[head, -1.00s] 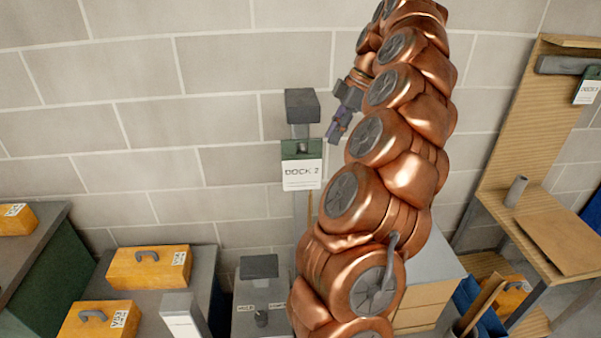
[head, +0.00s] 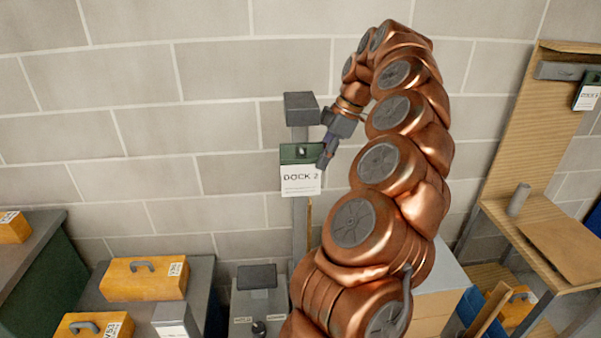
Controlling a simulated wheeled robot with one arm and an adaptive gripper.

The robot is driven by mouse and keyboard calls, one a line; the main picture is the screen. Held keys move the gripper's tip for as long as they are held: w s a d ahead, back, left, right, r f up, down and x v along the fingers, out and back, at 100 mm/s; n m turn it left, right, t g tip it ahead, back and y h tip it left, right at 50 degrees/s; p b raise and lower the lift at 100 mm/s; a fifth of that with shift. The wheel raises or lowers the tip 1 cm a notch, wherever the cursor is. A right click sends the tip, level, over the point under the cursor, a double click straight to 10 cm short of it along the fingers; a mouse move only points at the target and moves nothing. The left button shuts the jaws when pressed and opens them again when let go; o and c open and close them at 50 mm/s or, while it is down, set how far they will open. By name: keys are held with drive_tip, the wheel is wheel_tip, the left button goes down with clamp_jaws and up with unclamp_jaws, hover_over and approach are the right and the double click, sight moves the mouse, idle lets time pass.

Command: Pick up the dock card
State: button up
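The dock card (head: 300,181) is a white card with a dark green top, marked "DOCK 2". It hangs upright on a grey post with a dark box (head: 301,108) at its top, in front of the block wall. My gripper (head: 324,163) is at the card's upper right corner in the head view, its fingers pointing down and overlapping the card's right edge. Whether it touches the card cannot be told. The fingers look close together, but their gap is not clear from this angle.
A second dock card (head: 587,92) hangs on a wooden rack at the right. Yellow cases (head: 146,278) lie on grey cabinets at the lower left. A grey control box (head: 257,305) stands below the post. A wooden shelf (head: 565,245) with a grey cup is at the right.

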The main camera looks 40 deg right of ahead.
sight(301, 171)
drive_tip(key=shift+p+x, duration=0.5)
drive_tip(key=shift+x, duration=1)
drive_tip(key=shift+a, duration=0.1)
drive_tip(key=shift+r, duration=0.1)
clamp_jaws()
